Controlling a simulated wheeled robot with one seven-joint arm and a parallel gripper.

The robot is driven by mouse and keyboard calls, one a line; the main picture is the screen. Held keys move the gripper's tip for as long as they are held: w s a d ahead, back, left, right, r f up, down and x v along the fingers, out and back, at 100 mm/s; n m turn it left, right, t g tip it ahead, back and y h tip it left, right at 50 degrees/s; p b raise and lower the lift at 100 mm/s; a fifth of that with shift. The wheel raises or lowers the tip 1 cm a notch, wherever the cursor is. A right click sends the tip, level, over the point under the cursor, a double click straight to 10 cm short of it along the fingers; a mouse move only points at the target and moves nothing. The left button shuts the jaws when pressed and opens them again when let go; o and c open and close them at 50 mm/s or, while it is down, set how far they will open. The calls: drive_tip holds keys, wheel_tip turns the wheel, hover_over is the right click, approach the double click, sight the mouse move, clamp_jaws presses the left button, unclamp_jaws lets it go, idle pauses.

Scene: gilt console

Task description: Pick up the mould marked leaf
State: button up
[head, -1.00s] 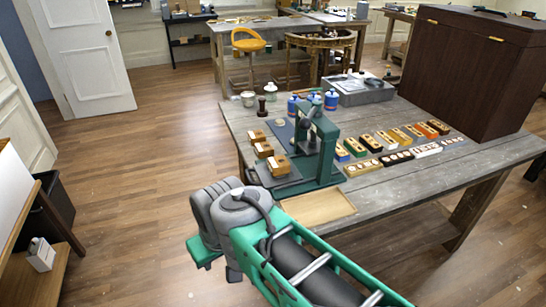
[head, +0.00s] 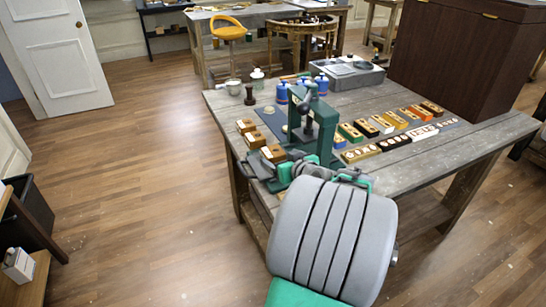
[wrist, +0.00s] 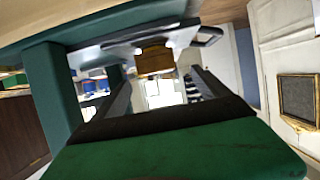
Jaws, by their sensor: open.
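Three small wooden moulds with pale labels stand in a row left of the green press: a far one (head: 245,126), a middle one (head: 255,140) and a near one (head: 273,153). Their marks are too small to read, so I cannot tell which is the leaf. In the wrist view my gripper (wrist: 157,88) is open, with its two dark fingers apart and nothing between them. A brown wooden block (wrist: 153,58) shows beyond the fingertips, apart from them. In the head view my arm hides most of my gripper, near the press's base.
The green press (head: 312,130) stands close beside the moulds; its frame also shows in the wrist view (wrist: 55,95). Coloured boxes (head: 380,125) line the table's right side. Blue tins (head: 283,93) and a grey case (head: 345,75) stand behind.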

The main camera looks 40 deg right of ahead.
sight(275, 153)
drive_tip(key=p+x, duration=0.2)
drive_tip(key=x, duration=0.5)
drive_tip(key=shift+d, duration=0.2)
drive_tip(key=c, duration=1.5)
